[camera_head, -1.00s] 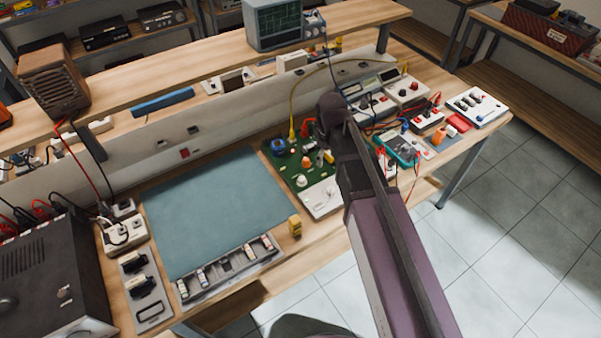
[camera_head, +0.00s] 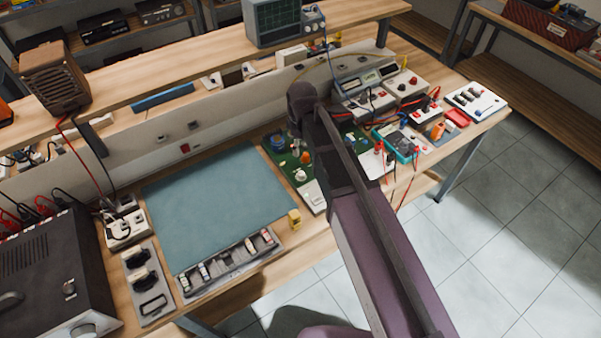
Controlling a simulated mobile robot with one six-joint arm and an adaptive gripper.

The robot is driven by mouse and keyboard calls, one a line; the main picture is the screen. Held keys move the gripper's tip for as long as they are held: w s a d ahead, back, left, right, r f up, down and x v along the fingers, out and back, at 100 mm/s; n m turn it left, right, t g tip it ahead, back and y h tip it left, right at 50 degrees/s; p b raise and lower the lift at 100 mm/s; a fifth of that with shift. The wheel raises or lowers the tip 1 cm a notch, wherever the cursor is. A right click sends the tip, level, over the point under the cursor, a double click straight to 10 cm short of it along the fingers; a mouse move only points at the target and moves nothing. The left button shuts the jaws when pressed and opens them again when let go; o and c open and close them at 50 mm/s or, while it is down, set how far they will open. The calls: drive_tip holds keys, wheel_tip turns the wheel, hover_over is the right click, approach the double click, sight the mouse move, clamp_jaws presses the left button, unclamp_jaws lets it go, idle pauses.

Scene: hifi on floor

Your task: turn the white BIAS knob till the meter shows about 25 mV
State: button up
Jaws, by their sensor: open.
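The green circuit board (camera_head: 273,153) lies on the bench right of the blue-green mat. A white knob (camera_head: 300,175) shows on it, beside a blue part (camera_head: 278,141) and an orange part (camera_head: 305,157). Its label is too small to read, and so is the knob's turn angle. My arm covers the right part of the board. A teal handheld meter (camera_head: 402,145) lies to the right of my arm; its reading cannot be made out. My gripper is not visible; only my arm's links and a dark joint above the board show.
The blue-green mat (camera_head: 215,205) is clear. A small yellow block (camera_head: 294,218) stands near the front edge. A parts tray (camera_head: 230,265) lies in front of the mat. Red and black leads run around the meter. A raised shelf (camera_head: 190,75) runs behind the board.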

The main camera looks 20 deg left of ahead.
sight(301, 173)
drive_tip(key=shift+f+b, duration=6.65)
drive_tip(key=shift+f, duration=0.1)
drive_tip(key=shift+c, duration=0.2)
